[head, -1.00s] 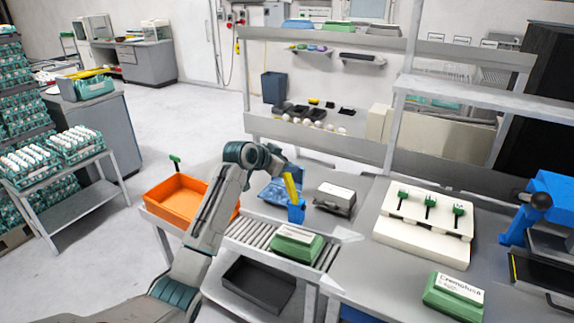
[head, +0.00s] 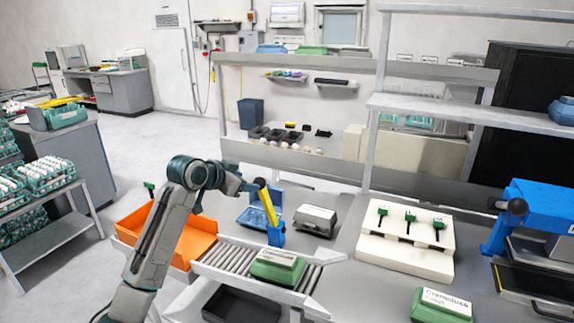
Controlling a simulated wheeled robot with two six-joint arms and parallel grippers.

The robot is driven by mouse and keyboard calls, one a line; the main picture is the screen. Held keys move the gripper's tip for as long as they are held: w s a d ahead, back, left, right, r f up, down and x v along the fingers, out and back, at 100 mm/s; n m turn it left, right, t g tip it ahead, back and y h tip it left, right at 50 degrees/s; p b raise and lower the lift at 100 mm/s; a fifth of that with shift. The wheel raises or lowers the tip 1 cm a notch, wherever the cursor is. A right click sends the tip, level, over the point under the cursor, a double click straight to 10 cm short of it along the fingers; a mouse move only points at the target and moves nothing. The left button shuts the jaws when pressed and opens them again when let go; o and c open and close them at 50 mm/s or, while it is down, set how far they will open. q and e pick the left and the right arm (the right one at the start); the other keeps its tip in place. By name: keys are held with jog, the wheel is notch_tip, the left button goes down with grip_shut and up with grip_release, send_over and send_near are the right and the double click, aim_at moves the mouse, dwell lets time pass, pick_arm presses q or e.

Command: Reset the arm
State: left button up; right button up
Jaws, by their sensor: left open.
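My left arm comes in from the lower left, rises to a bent elbow and points right. My left gripper (head: 252,187) is small at its end, just left of the top of a yellow handle (head: 267,203) on a blue device (head: 276,235). The gripper is open, and I see nothing held in it. Its fingertips are partly hidden, and I cannot tell whether they touch the handle. My right gripper is not in view.
An orange crate (head: 199,243) stands behind my left forearm. A green egg carton (head: 278,267) sits on the roller track (head: 226,258). A grey box (head: 315,221), a cream block (head: 405,258) with green-handled stamps and another green carton (head: 441,306) stand on the table.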

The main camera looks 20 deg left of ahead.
pick_arm(q)
jog(key=s+d+f+n+g+y, duration=0.15)
jog(key=s+d+f, duration=0.25)
jog(key=s+f, duration=0.6)
jog(key=s+d+f+g, duration=0.25)
jog(key=s+f, duration=0.45)
jog(key=f, duration=0.5)
jog(key=s+d+f+n+g+y, duration=0.15)
jog(key=s+f, duration=0.25)
jog(key=s, duration=1)
jog(key=s+d+f+n+g+y, duration=0.15)
jog(key=s+f, duration=0.25)
jog(key=s, duration=1)
notch_tip(320, 180, down, 29)
jog(key=a+g, duration=0.2)
jog(key=a, duration=0.1)
jog(key=s+f+g, duration=0.1)
jog(key=s+f, duration=1.7)
jog(key=f, duration=0.3)
jog(key=shift+s+a+n+h+b, duration=0.25)
jog(key=shift+a+n+h+b, duration=0.1)
jog(key=shift+a+b, duration=0.1)
